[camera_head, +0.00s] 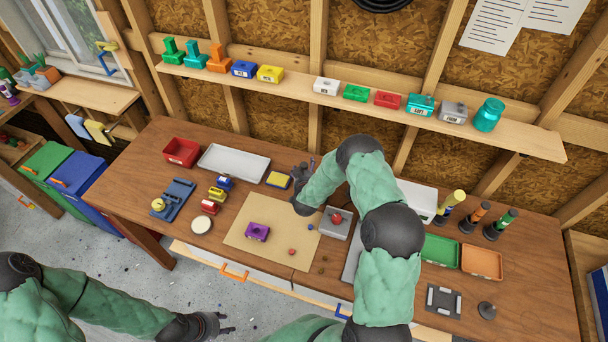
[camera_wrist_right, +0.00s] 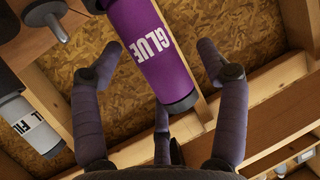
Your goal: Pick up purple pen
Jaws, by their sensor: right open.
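A purple cylinder (camera_wrist_right: 155,52) lettered GLUE, with a dark end cap, shows in the right wrist view; it is the only purple pen-like thing I see there. I cannot find it in the head view. My right gripper (camera_wrist_right: 158,63) is open, with one finger on each side of the purple cylinder, and no clear contact shows. In the head view my right gripper (camera_head: 305,172) is over the back of the bench, partly hidden by my own arm. My left gripper (camera_head: 217,325) is low in front of the bench, away from it; its opening is unclear.
A white cylinder (camera_wrist_right: 30,122) stands left of the purple one. A purple block (camera_head: 257,232) lies on the tan mat (camera_head: 240,250). Yellow, orange and green pen-like things (camera_head: 479,213) stand at the right. A long shelf (camera_head: 300,88) spans the wall above the bench.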

